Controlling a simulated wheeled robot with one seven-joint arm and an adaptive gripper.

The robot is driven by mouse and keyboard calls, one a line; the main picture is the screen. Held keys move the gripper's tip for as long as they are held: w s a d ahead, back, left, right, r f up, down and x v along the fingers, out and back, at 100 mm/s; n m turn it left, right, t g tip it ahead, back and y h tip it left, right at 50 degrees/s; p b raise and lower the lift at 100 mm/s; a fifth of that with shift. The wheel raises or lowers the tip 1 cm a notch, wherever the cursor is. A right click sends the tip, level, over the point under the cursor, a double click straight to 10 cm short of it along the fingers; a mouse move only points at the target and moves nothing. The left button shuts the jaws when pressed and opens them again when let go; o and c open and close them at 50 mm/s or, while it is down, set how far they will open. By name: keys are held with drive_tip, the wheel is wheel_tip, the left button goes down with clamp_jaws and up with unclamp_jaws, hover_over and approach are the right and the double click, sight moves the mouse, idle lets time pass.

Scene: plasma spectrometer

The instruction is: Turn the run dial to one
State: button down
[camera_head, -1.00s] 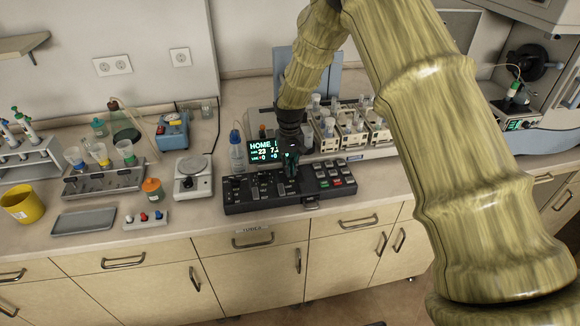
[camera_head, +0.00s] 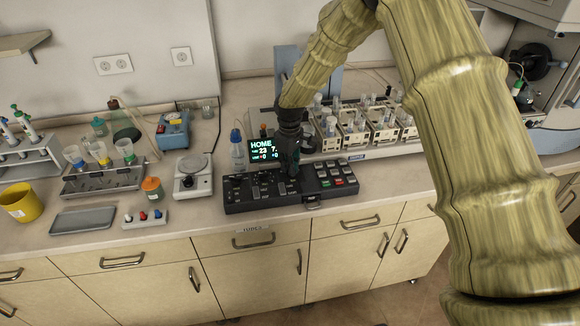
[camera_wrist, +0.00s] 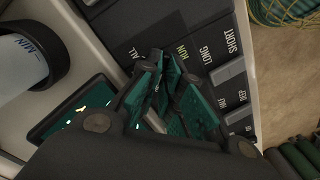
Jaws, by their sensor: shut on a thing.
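The black control panel (camera_head: 240,203) lies on the bench in the head view, below the lit screen (camera_head: 261,148). My gripper (camera_head: 292,174) points down onto the middle of the panel.
A rack of sample vials (camera_head: 352,140) stands close behind and to the right of my gripper. A bottle (camera_head: 237,155) and a balance (camera_head: 193,185) are to the left. Red, green and white keys (camera_head: 338,183) sit on the panel's right part.

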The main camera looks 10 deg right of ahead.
drive_tip(key=shift+r+n, duration=0.1)
drive_tip(key=shift+n, duration=0.5)
drive_tip(key=c, duration=1.6)
unclamp_jaws()
wheel_tip(320, 180, up, 12)
